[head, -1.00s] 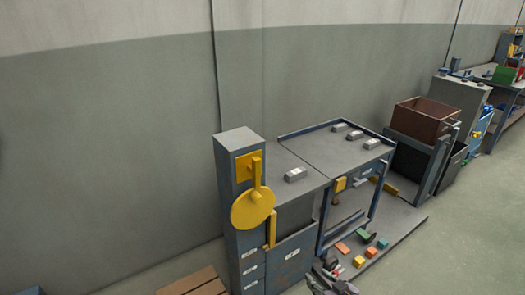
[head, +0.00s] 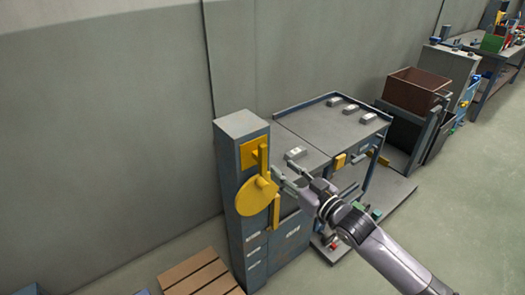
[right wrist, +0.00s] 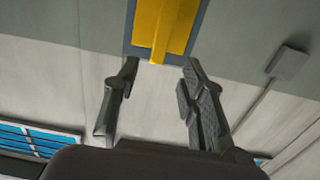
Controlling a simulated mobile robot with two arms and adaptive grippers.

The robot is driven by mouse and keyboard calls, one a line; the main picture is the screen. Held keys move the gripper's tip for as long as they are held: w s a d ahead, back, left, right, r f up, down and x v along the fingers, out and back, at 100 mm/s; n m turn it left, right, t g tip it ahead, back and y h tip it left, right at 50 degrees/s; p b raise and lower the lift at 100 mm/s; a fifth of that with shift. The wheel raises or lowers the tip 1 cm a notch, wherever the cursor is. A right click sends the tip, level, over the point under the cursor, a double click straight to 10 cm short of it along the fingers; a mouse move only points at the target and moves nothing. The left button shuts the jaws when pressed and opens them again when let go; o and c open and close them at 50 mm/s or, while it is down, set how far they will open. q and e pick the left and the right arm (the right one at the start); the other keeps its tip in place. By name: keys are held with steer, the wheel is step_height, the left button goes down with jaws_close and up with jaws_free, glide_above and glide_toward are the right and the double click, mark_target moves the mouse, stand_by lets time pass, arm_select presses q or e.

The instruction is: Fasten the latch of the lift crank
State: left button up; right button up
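The lift crank is a yellow round disc (head: 256,197) on the front of a grey-blue column (head: 243,128). Above it is a yellow square plate (head: 248,154) with an upright yellow bar (head: 263,158). Which yellow part is the latch I cannot tell for sure. My right gripper (head: 283,170) is open and empty, just right of the bar in the head view. In the right wrist view its two fingers (right wrist: 160,72) are spread, with a yellow plate and bar (right wrist: 160,28) ahead, apart from them. My left gripper is out of view.
A separate yellow upright handle (head: 276,212) is right of the disc. A grey bench top (head: 325,127) with several metal blocks stands to the right, behind my right arm. A wooden pallet (head: 196,276) lies below left. A brown bin (head: 416,90) is farther right.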

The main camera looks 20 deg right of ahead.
mark_target(265, 155)
steer(key=p+x, duration=0.1)
steer(key=x, duration=0.9)
steer(key=shift+w+a, duration=0.1)
steer(key=shift+w, duration=0.25)
jaws_close()
